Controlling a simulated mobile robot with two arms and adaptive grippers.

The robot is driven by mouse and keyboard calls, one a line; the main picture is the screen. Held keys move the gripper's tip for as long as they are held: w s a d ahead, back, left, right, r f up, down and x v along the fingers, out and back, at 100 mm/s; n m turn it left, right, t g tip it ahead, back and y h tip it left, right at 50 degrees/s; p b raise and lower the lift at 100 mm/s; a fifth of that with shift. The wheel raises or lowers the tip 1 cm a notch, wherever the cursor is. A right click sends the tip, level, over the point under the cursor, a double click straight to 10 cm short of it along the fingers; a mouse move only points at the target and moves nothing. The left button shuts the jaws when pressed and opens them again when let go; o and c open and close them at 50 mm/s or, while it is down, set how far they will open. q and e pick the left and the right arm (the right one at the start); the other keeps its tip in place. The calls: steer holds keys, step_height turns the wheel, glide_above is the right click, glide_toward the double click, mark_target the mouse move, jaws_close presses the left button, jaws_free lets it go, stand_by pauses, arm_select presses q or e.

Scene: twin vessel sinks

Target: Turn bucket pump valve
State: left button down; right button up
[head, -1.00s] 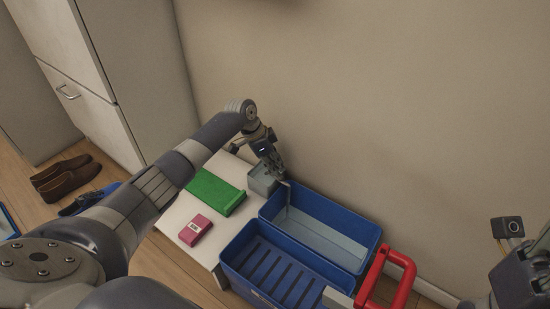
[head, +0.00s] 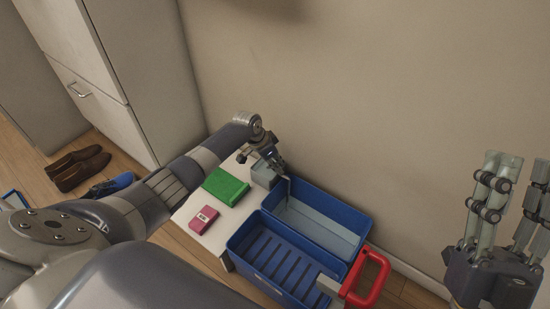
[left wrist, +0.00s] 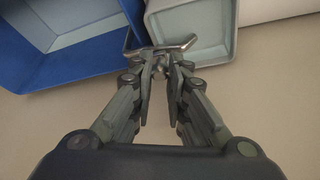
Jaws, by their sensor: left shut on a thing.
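A blue bucket with two basins (head: 262,262) stands on the floor against the wall. A small grey box (head: 262,174) sits at its back left corner; it also shows in the left wrist view (left wrist: 220,35). A thin metal valve handle (left wrist: 186,45) lies between the box and the blue basin (left wrist: 45,75). My left gripper (head: 280,167) is at this corner. In the left wrist view its fingers (left wrist: 161,65) are shut on the valve handle. My right gripper (head: 522,170) is raised at the right, open and empty, fingers up.
A white low stand (head: 190,208) left of the bucket holds a green block (head: 226,187) and a pink packet (head: 202,220). A red handle (head: 372,278) rises at the bucket's right end. Brown shoes (head: 78,167) lie by the white cabinet (head: 110,100).

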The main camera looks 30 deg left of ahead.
stand_by(0.3)
arm_select(q)
steer(key=c, duration=1.5)
jaws_free()
steer(key=shift+c, duration=0.2)
steer(key=shift+r, duration=0.1)
steer(key=v, duration=1.1)
steer(key=shift+r, duration=0.4)
steer(key=shift+s, duration=0.15)
